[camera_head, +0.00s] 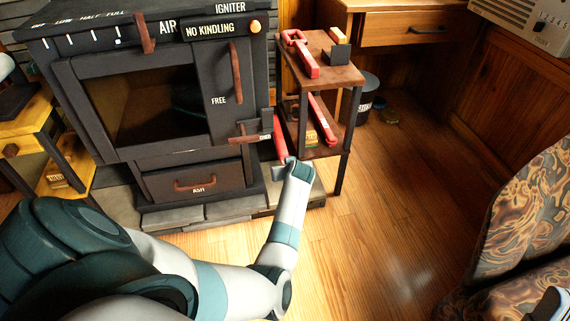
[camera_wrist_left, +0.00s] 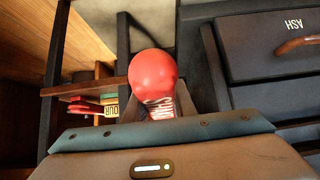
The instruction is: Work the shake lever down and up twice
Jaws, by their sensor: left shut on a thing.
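The shake lever (camera_head: 280,137) is a red bar on the right side of the black stove, slanting down toward my left gripper. In the left wrist view its round red knob (camera_wrist_left: 152,76) and a lettered red shaft show close up between the fingers. My left gripper (camera_head: 287,168) is shut on the lever near its lower end. The fingers are partly hidden by the knob and by my wrist. A pale part at the lower right corner looks like my right gripper (camera_head: 552,304); its fingers cannot be made out.
The black stove (camera_head: 75,100) has an ash drawer (camera_head: 192,183) beside the lever. A small shelf stand (camera_head: 338,76) with red tools stands close on the right. A bucket (camera_head: 367,97) is behind it. A patterned chair (camera_head: 525,220) is at right; the wooden floor between is clear.

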